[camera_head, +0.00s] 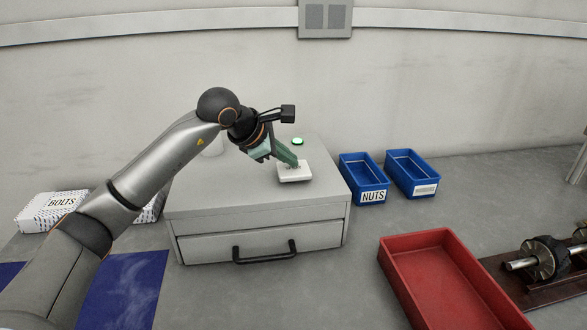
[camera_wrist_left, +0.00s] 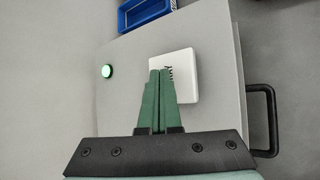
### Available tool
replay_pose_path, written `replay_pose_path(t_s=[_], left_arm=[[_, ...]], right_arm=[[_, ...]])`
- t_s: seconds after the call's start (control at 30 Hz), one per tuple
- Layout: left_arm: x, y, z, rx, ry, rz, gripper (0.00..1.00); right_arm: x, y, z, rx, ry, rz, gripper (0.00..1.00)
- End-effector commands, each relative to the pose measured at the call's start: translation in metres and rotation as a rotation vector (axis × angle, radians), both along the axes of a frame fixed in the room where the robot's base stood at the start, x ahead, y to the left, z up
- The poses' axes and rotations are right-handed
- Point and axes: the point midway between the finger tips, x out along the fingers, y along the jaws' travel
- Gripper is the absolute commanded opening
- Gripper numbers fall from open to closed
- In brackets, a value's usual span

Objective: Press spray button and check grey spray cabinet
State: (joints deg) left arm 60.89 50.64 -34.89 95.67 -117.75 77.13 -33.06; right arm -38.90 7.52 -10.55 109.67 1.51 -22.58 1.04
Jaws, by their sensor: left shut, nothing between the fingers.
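The grey spray cabinet (camera_head: 255,212) stands on the work surface, with a black handle (camera_head: 264,252) on its front drawer, which looks closed. A white button box (camera_head: 294,174) sits on its top, and a green lit lamp (camera_head: 297,141) is behind it. My left gripper (camera_head: 290,163) is shut and empty, its green fingertips over the white box; I cannot tell whether they touch it. In the left wrist view the fingers (camera_wrist_left: 160,72) cover part of the white box (camera_wrist_left: 180,68) and its lettering. The green lamp (camera_wrist_left: 107,71) shows there too. My right gripper is not in view.
Blue bins stand right of the cabinet, one labelled NUTS (camera_head: 363,180) and another (camera_head: 412,175) beside it. A red tray (camera_head: 445,280) lies at front right, near a shaft part (camera_head: 545,258). A BOLTS box (camera_head: 50,211) and blue mat (camera_head: 122,290) are at left.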

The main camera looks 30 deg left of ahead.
Motion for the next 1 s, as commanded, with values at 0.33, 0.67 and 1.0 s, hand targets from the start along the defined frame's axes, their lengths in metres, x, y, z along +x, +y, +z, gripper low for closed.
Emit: replay_pose_path(t_s=[0.33,0.67,1.0], left_arm=[[0.000,0.000,-0.006,0.001,0.003,0.000,0.00],[0.000,0.000,-0.010,0.001,0.004,0.000,0.00],[0.000,0.000,-0.015,0.002,0.005,0.000,0.00]], right_arm=[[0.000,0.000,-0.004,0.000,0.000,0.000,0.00],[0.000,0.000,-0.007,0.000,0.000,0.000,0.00],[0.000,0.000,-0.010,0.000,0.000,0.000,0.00]])
